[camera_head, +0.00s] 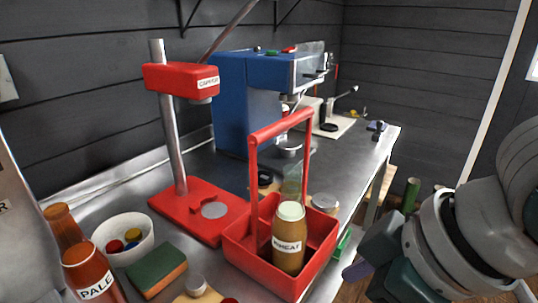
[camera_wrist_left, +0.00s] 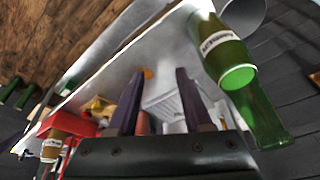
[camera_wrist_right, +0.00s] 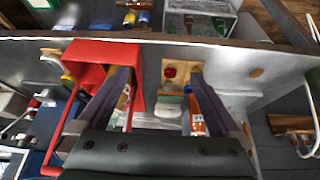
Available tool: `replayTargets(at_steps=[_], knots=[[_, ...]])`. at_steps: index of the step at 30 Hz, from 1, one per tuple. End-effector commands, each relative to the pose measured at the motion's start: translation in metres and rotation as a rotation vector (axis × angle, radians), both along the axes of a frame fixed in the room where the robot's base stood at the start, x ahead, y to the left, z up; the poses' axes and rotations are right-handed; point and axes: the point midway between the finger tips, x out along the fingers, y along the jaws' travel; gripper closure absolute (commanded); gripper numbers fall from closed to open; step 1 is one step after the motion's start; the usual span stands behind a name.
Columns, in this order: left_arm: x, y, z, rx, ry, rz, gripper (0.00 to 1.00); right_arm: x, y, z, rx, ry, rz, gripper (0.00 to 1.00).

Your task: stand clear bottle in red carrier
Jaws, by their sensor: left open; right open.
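The red carrier (camera_head: 240,245) with its tall handle stands on the steel counter in the head view. A brown bottle labelled WHEAT (camera_head: 289,242) stands upright in it. A pale greenish see-through bottle (camera_head: 292,182) shows behind it; its base is hidden, so I cannot tell whether it is inside the carrier. My right gripper (camera_head: 368,262) is open to the right of the carrier, apart from it. In the right wrist view the carrier (camera_wrist_right: 100,50) lies beyond the open right fingers (camera_wrist_right: 160,80). My left gripper (camera_wrist_left: 158,85) is open and empty; it is outside the head view.
A red capper (camera_head: 180,200) and a blue machine (camera_head: 245,95) stand behind the carrier. A white bowl (camera_head: 125,240), a green-topped block (camera_head: 157,268) and a PALE bottle (camera_head: 92,275) crowd the front left. Green bottles (camera_wrist_left: 220,50) show in the left wrist view.

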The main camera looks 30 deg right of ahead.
Motion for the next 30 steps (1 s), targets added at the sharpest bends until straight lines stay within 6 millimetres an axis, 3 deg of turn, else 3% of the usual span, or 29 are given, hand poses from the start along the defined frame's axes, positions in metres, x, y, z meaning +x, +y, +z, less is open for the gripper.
replayTargets(at_steps=[1,4,10,30], knots=[[0.000,0.000,0.000,0.001,0.000,-0.001,0.50,-0.016,0.010,-0.005,0.007,0.027,-0.031,0.00],[0.000,0.001,0.000,0.004,0.000,-0.002,0.50,-0.041,0.015,-0.010,-0.019,0.080,-0.092,0.00],[0.000,0.001,0.000,0.004,0.000,-0.002,0.50,-0.070,0.015,-0.013,-0.054,0.156,-0.170,0.00],[0.000,-0.002,0.000,-0.009,0.000,0.005,0.50,-0.071,0.014,-0.013,-0.060,0.161,-0.175,0.00]])
